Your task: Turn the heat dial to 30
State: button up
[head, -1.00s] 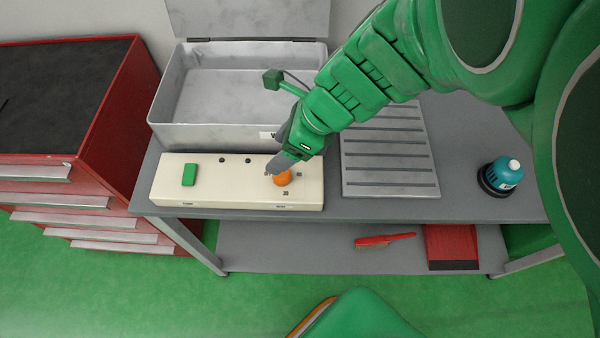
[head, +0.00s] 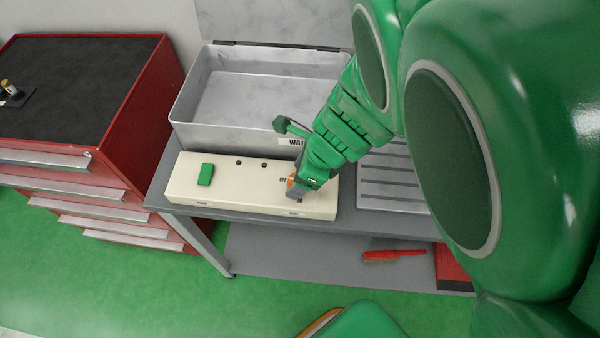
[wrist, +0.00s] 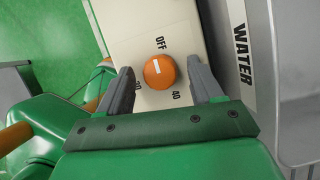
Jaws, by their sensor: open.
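The heat dial is an orange round knob (wrist: 159,72) with a short white line on its top. It sits on a cream control box (head: 240,205). The white line lies on the side facing the OFF mark. A 40 mark and a partly hidden mark lie on the dial's other side. My gripper (wrist: 160,67) is open, with one grey finger on each side of the knob and visible gaps between. In the head view my gripper (head: 297,189) covers most of the dial (head: 291,181).
A green switch (head: 205,174) is on the box's left part. A grey metal tank labelled WATER (head: 185,125) stands behind the box. A slatted grey rack (head: 385,175) is to the right. A red tool cabinet (head: 150,100) stands at the left.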

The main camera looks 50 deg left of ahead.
jog(key=c, duration=1)
jog(key=shift+c, duration=0.2)
jog(key=shift+n, duration=0.4)
jog(key=n+h, duration=0.1)
jog(key=n, duration=0.1)
jog(key=n+g, duration=0.1)
jog(key=n, duration=0.1)
jog(key=shift+w+a+f+n+h, duration=0.1)
jog(key=shift+w+a+n+h, duration=0.05)
jog(key=shift+n+h, duration=0.25)
jog(key=n+h, duration=0.1)
jog(key=n, duration=0.2)
jog(key=shift+a+n+g, duration=0.1)
jog(key=shift+n+g, duration=0.3)
jog(key=shift+a+n+h, duration=0.1)
jog(key=shift+n+h, duration=0.8)
jog(key=shift+n, duration=0.9)
